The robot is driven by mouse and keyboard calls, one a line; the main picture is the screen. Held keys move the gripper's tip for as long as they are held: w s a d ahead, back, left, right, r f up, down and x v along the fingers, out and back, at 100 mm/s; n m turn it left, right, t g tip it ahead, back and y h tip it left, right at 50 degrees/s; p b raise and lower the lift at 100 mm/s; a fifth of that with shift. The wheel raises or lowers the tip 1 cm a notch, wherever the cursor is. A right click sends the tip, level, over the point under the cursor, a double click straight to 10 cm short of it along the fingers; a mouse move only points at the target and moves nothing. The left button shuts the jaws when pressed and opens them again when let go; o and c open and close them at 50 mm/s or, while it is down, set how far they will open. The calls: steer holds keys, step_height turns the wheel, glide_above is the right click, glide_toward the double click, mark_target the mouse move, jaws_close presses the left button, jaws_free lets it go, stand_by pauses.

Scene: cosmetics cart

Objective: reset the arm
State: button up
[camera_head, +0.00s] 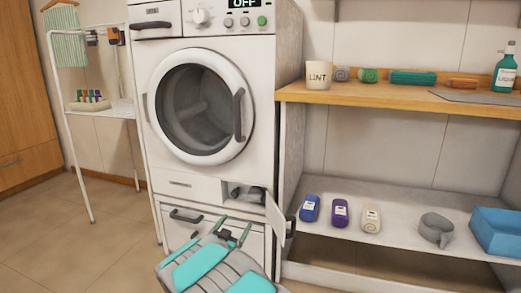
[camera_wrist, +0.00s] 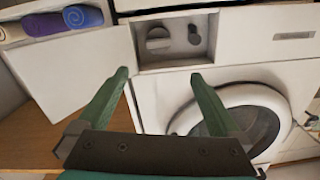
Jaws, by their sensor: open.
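My gripper (camera_head: 232,232) is open and empty in the head view, low in front of the white washing machine (camera_head: 260,75). The wrist view shows its two green fingers (camera_wrist: 160,76) spread apart with nothing between them. The tips point toward a small open compartment (camera_wrist: 172,40) low on the machine, with round grey fittings inside. In the head view this compartment (camera_head: 246,194) lies just above and beyond the fingers. Its small white door (camera_head: 276,218) stands open to the right. My grey and turquoise arm fills the bottom middle of the head view.
A shelf unit stands right of the machine, with a wooden top (camera_head: 400,94) holding a lint cup (camera_head: 319,75) and green bottle (camera_head: 505,75). A white rack (camera_head: 66,140) stands left. The left floor is clear.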

steer(key=s+d+r+n+g+y+p, duration=0.35)
steer(key=s+d+r+g+y, duration=0.3)
steer(key=s+r, duration=0.3)
steer(key=s+d+r+g+p, duration=0.1)
steer(key=s+d+g, duration=0.3)
steer(key=s, duration=1.2)
steer(key=s+d+r+n+g+h+p, duration=0.1)
steer(key=s+d+g, duration=0.3)
steer(key=s, duration=1.1)
steer(key=s+d+n+g+p, duration=0.1)
steer(key=s+d+g, duration=0.3)
steer(key=s+d, duration=0.5)
steer(key=s, duration=0.7)
steer(key=shift+s+d+r+p, duration=0.15)
steer(key=shift+s+r+p, duration=0.15)
steer(key=shift+r, duration=0.1)
